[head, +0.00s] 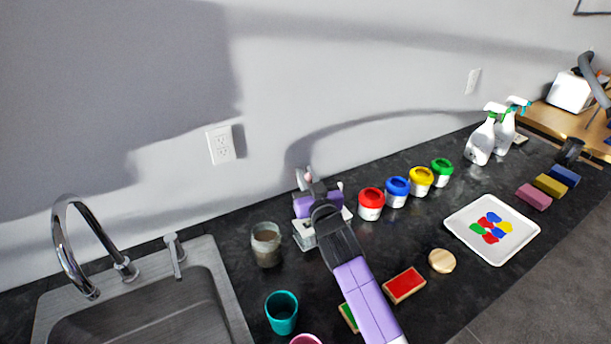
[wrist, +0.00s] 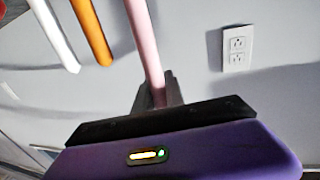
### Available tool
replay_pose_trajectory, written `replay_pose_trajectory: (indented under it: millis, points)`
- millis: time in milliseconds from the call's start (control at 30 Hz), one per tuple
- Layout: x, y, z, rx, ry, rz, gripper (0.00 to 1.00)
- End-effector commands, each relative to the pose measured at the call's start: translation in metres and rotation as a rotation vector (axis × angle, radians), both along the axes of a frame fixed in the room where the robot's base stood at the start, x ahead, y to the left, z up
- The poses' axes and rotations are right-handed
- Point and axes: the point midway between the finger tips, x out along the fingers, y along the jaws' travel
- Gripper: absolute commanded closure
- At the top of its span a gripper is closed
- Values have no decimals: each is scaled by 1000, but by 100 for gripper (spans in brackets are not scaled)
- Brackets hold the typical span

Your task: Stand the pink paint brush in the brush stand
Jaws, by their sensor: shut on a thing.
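The pink paint brush (wrist: 145,40) runs up from between my gripper's fingers in the wrist view. My gripper (wrist: 158,95) is shut on it. In the head view my gripper (head: 311,186) is over the pale brush stand (head: 303,235) by the wall, and my arm hides much of the stand. Only a small pinkish bit shows above the gripper there. I cannot tell whether the brush's lower end is in the stand. A white brush (wrist: 55,35) and an orange brush (wrist: 90,30) show left of the pink one in the wrist view.
A glass jar (head: 266,246) stands left of the stand. Red (head: 371,205), blue (head: 396,192), yellow (head: 421,181) and green (head: 442,172) paint pots stand right. A teal cup (head: 282,311) and the sink (head: 150,300) are front left. A palette tray (head: 465,236) lies right.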

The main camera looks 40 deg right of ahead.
Motion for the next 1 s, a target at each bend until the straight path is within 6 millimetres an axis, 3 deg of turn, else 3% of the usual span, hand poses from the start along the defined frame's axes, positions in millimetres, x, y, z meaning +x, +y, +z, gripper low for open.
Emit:
replay_pose_trajectory:
  millis: [1000]
  points:
    - [0, 0, -48, 0, 0, 0, 100]
